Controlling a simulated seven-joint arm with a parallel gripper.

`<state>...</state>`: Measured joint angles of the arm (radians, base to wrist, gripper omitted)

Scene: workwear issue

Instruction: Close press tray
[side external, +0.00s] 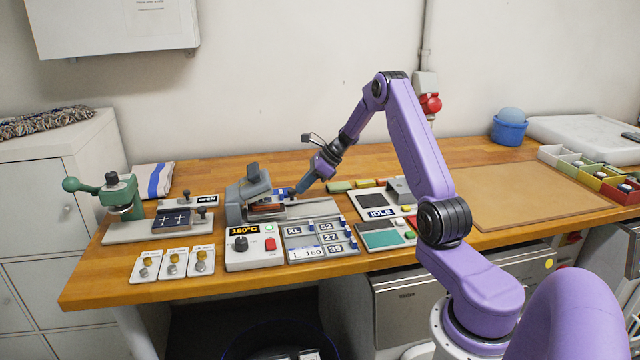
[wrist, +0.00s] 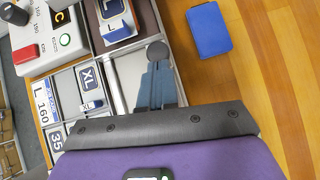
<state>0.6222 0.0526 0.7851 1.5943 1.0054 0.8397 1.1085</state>
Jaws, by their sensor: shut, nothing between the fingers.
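The grey press (side external: 238,205) stands at the back middle of the bench with its tilted upper part raised. Its pale grey tray (side external: 318,209) sticks out to the right of the press. In the wrist view the tray (wrist: 130,75) runs up to a brown pad bearing an L label (wrist: 114,26). A dark round knob (wrist: 157,52) shows at its right side. My gripper (side external: 302,187) is shut and empty, its blue fingers at the tray's right part. In the wrist view the fingers (wrist: 158,80) point at the knob; I cannot tell whether they touch it.
The 160°C control box (side external: 255,247) and size-label rack (side external: 320,240) stand in front of the press. The IDLE unit (side external: 380,205) is to the right. A green hand press (side external: 125,190) is at left. A blue block (wrist: 208,28) lies on bare wood beside the tray.

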